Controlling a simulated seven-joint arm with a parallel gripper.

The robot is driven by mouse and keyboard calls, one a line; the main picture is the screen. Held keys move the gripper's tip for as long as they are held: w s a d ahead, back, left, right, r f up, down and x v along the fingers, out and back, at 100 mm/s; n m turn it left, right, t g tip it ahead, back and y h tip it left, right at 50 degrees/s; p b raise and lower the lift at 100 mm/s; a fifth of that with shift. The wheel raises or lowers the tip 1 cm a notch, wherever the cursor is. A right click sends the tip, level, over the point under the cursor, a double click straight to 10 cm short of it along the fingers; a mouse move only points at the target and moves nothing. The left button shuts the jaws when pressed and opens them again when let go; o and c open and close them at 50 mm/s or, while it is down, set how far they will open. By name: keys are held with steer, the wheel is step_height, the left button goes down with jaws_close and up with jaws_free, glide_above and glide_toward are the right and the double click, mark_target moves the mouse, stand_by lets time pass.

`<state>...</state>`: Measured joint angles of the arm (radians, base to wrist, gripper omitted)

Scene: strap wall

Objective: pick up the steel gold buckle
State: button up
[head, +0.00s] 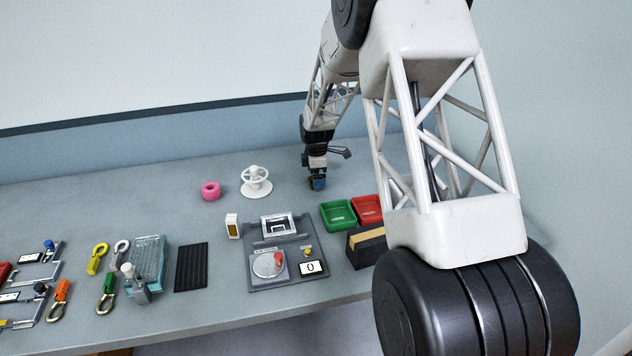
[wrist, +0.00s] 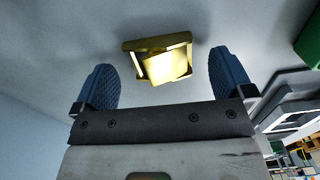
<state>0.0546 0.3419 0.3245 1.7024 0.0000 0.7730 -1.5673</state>
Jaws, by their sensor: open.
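The gold buckle (wrist: 156,46) lies on the grey bench top in the wrist view. It is a shiny gold frame with a paler gold plate in its middle. My gripper (wrist: 161,70) is open, with one blue ribbed finger on each side of the buckle and a little nearer the camera. Nothing is held, and a gap shows between the buckle and each finger. In the head view my gripper (head: 318,184) is low over the back part of the bench, and the buckle there is mostly hidden by it.
Green (head: 338,214) and red (head: 367,209) trays stand in front of my gripper. A grey panel device (head: 292,281) is nearer the front edge. A white spoked wheel (head: 256,182) and a pink ring (head: 211,191) stand left. Straps, hooks and clamps fill the far left.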

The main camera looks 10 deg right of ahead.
steer(key=shift+f, duration=0.25)
steer(key=shift+c, duration=0.3)
steer(key=c, duration=1)
